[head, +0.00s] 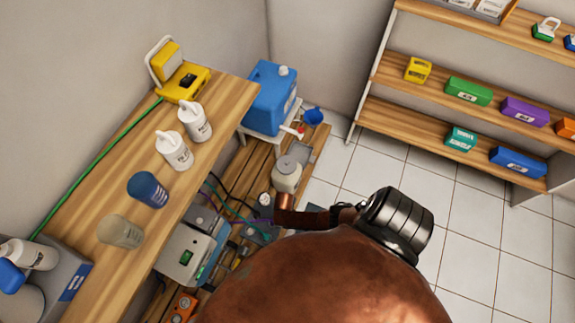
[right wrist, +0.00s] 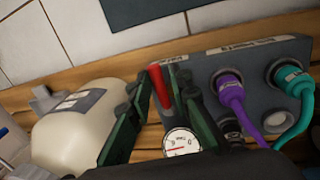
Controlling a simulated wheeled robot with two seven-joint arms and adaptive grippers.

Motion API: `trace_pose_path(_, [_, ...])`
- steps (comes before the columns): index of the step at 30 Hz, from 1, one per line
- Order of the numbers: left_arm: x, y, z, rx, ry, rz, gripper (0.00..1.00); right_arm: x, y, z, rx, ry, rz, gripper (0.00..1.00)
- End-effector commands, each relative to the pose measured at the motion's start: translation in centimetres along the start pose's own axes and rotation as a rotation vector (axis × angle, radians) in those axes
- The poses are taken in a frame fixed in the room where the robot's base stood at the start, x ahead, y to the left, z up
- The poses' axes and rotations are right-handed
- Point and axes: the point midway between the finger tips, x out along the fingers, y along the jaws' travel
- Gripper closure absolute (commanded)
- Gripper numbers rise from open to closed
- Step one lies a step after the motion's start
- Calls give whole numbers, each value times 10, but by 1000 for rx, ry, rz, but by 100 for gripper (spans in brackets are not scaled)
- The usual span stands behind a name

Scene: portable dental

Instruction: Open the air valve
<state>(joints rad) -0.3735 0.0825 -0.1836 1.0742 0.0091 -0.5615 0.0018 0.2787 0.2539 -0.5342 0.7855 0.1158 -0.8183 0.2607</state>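In the right wrist view a thin red lever (right wrist: 159,88), which looks like the air valve's handle, stands between the dark green fingers of my right gripper (right wrist: 170,76). The gripper is open, with one finger on each side of the lever. The lever is nearer the left finger; I cannot tell whether they touch. A round white pressure gauge (right wrist: 181,141) with a red needle shows below the lever, between the fingers. The valve's body is mostly hidden. In the head view my arm covers the valve area, and I cannot make out the right gripper. My left gripper is not in view.
A cream tank (right wrist: 60,138) lies left of the gripper. A grey panel (right wrist: 205,72) with purple (right wrist: 235,105) and teal (right wrist: 302,100) hoses stands close on the right. In the head view, a wooden bench (head: 90,190) is at left and shelves (head: 420,118) are at right.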

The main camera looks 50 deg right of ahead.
Motion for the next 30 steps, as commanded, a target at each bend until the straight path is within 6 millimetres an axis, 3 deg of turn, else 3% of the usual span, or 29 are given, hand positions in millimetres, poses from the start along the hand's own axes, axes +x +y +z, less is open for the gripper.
trace_pose_path(3, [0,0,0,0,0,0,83,-2,1,-5,-2,7,1,72])
trace_pose_path(17, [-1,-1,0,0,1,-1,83,-10,1,-8,-5,15,1,72])
trace_pose_path(30, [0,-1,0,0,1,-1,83,-66,2,-6,-4,16,2,72])
